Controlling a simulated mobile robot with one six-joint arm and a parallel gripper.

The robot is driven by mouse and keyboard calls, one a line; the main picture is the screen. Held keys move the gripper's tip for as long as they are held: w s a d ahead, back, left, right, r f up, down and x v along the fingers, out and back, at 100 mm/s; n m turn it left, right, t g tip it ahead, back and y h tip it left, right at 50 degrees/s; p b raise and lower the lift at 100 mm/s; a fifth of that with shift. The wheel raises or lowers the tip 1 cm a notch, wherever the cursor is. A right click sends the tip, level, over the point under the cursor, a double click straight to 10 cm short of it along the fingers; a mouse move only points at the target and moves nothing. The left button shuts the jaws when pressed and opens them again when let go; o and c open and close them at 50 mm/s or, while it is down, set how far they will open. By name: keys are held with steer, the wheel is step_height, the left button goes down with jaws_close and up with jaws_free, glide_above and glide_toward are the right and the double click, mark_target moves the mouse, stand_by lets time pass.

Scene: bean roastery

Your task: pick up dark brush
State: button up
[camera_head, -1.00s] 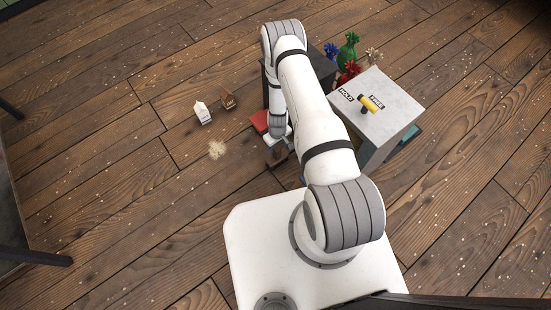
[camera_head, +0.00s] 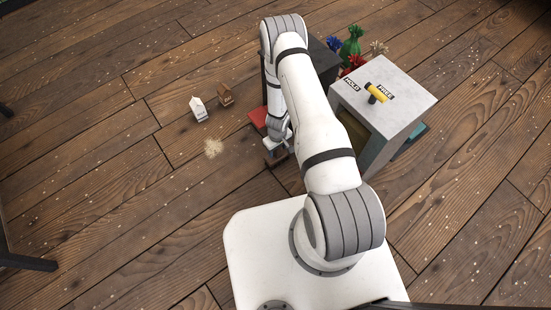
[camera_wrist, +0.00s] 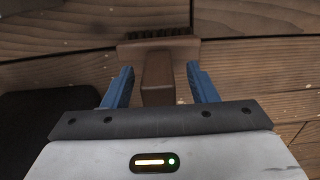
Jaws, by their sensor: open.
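A brown brush (camera_wrist: 158,82) with a row of dark bristles (camera_wrist: 160,33) lies ahead in the wrist view. Its block handle points back toward me. My gripper (camera_wrist: 160,68) is open, with one blue finger on each side of the handle and a visible gap to each. Whether the fingers are level with the handle or above it, I cannot tell. In the head view, my gripper (camera_head: 277,148) is low near the floor, partly hidden by my arm, with a brown piece by it.
A grey stand (camera_head: 405,108) with a yellow-handled tool (camera_head: 376,93) and HOLD and FREE labels is at right. A red item (camera_head: 259,117), white carton (camera_head: 199,108), brown carton (camera_head: 225,95) and pale chaff (camera_head: 213,148) are left of my arm.

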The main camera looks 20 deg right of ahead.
steer(key=shift+f, duration=0.25)
steer(key=shift+c, duration=0.5)
jaws_close()
